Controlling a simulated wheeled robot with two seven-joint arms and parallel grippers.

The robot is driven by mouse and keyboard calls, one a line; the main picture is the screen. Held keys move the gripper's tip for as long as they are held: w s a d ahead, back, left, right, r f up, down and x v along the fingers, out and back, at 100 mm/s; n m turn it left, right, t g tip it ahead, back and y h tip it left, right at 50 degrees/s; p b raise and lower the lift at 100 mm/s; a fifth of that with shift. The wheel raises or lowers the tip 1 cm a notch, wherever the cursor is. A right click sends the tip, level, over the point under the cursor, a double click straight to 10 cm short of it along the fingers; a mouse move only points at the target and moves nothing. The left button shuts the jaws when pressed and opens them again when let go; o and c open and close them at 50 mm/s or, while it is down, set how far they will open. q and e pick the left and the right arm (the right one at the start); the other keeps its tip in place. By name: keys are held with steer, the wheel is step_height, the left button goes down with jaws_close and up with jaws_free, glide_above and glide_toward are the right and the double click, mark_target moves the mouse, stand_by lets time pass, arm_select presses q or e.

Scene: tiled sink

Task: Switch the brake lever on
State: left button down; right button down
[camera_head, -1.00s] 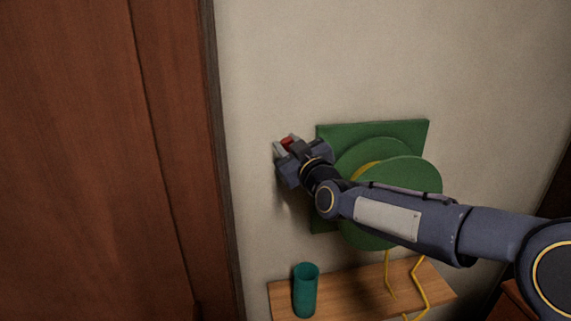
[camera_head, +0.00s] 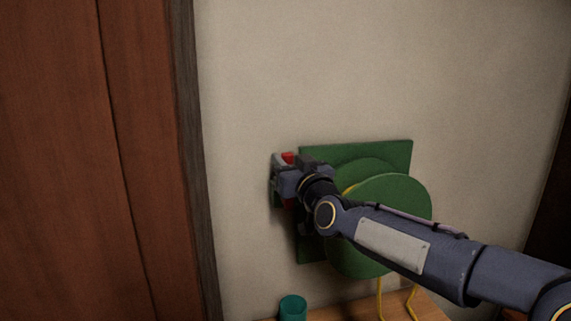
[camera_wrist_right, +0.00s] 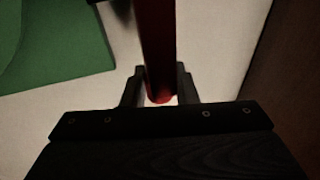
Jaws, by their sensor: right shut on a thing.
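The brake lever is a red bar (camera_wrist_right: 158,45), running up from between the fingers in the right wrist view. In the head view only small red parts of it (camera_head: 288,158) show behind my gripper, at the left side of a green wall-mounted plate (camera_head: 355,149). My right gripper (camera_head: 280,167) is shut on the red bar, with a dark finger on each side of it in the right wrist view (camera_wrist_right: 158,87). The lever's pivot is hidden. My left gripper is not in view.
A large green disc (camera_head: 395,200) stands out from the plate beside my right forearm, with yellow cord (camera_head: 380,295) hanging below. A teal cup (camera_head: 293,308) is on a wooden shelf (camera_head: 345,312). A brown wooden panel (camera_head: 80,160) stands left; the wall above is clear.

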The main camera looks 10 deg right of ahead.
steer(key=shift+d, duration=0.15)
steer(key=c, duration=1.2)
jaws_free()
steer(key=shift+d, duration=0.1)
steer(key=b+v, duration=0.1)
steer(key=v, duration=0.6)
steer(key=shift+s+f, duration=0.1)
steer(key=shift+s, duration=0.25)
